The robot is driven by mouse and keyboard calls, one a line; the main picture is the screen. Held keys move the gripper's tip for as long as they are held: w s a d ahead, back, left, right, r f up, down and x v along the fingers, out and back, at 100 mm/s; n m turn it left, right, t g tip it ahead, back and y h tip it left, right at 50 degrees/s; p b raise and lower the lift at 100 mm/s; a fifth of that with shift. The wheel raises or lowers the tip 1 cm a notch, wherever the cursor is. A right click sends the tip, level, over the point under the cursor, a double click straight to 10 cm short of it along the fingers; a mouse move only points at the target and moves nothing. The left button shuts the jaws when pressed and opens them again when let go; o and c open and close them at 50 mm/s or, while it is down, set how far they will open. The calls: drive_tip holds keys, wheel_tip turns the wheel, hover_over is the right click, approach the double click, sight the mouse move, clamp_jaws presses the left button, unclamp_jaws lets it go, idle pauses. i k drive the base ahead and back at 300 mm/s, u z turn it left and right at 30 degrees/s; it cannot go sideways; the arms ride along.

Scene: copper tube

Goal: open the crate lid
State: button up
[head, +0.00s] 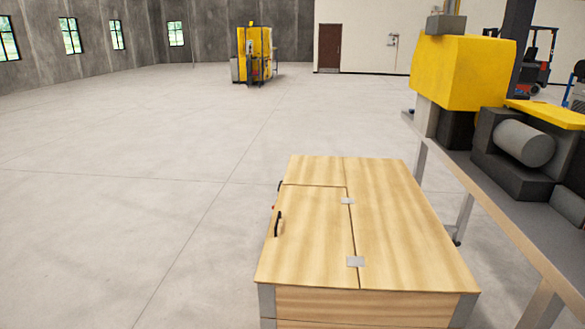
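A wooden crate (410,235) stands on the floor in the lower middle of the head view. Its lid (312,240) is a panel on the left part of the top and lies flat, level with the top around it. Two grey hinges (355,261) join the lid's right edge to the fixed part of the top. A black handle (278,223) sits by the lid's left edge, with a small red spot and another small dark part near it. The crate's inside is hidden. My gripper is not in view.
A grey bench (500,215) with a yellow machine (463,73) stands close at the crate's right. Open concrete floor (130,200) lies to the left and beyond. Another yellow machine (253,52), a brown door (329,48) and a forklift (533,65) are far back.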

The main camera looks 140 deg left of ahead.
sight(308, 243)
drive_tip(key=u, duration=5.2)
drive_tip(key=i, duration=0.4)
drive_tip(key=z, duration=0.25)
